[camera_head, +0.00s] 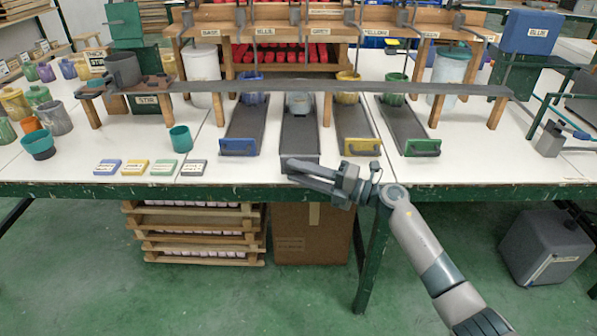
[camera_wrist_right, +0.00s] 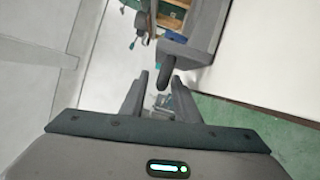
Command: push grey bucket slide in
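The grey slide (camera_head: 299,135) is a dark tray between the blue and yellow slides. Its front end reaches nearer the table's front edge than theirs. A pale grey bucket (camera_head: 299,103) sits at its far end. My right gripper (camera_head: 289,171) is at the slide's front end, fingers pointing left, and partly hides that end. In the wrist view the right gripper (camera_wrist_right: 155,73) has a gap between its fingers with nothing held. A grey slide front (camera_wrist_right: 188,52) with a dark handle (camera_wrist_right: 170,66) lies just right of the fingertips; contact is unclear. My left gripper is out of view.
The blue slide (camera_head: 245,128), yellow slide (camera_head: 353,125) and green slide (camera_head: 408,125) stand on both sides, each with a bucket. A wooden rack with a long grey bar (camera_head: 340,87) crosses above. Coloured cards and a teal cup (camera_head: 181,139) lie left.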

